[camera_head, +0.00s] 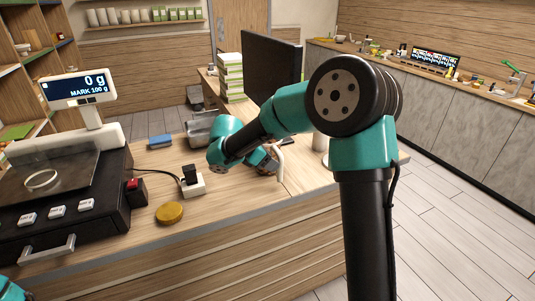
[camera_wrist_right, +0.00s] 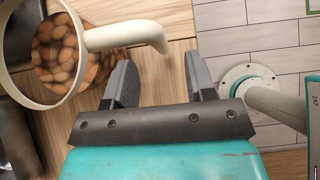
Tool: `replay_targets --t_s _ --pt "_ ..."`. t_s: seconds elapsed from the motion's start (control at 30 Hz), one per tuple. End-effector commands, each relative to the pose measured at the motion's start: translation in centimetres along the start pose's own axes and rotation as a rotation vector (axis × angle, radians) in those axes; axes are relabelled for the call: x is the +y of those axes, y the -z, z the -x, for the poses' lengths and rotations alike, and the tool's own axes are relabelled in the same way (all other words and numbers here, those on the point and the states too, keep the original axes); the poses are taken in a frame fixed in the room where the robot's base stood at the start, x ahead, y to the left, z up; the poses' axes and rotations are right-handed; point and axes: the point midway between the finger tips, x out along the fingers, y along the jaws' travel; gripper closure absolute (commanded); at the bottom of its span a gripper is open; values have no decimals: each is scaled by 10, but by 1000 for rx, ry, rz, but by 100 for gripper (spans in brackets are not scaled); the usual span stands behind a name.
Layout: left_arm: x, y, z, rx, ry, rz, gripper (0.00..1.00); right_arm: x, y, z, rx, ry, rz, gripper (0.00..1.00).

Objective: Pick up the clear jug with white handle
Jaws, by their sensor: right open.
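The clear jug's white handle (camera_wrist_right: 125,37) shows in the right wrist view, sticking out rightward from a cream rim at the upper left. Brown nut-like pieces (camera_wrist_right: 62,52) show inside the rim. In the head view the white handle (camera_head: 281,158) shows beside my right gripper (camera_head: 266,160), and my arm hides most of the jug. My right gripper (camera_wrist_right: 159,62) is open and empty. The handle's curved end lies just ahead of the gap between its fingers; I cannot tell the height difference. My left gripper is out of view.
A scale (camera_head: 60,205) with a raised display stands at the left of the counter. A yellow round object (camera_head: 169,213), a white box with a black top (camera_head: 193,184) and a blue block (camera_head: 160,141) lie near it. A white post (camera_wrist_right: 275,105) stands right of my right gripper.

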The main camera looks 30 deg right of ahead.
Motion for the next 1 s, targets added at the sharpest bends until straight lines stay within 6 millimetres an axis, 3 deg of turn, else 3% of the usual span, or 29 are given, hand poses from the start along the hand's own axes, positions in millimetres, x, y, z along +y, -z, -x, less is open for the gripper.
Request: replay_targets --t_s 0.27,0.63,1.0 --pt "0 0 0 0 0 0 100 0 0 -6 0 1 0 50" --pt "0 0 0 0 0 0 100 1 -1 -50 0 2 -1 50" --pt "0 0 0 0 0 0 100 2 -1 -52 0 -1 -1 50"
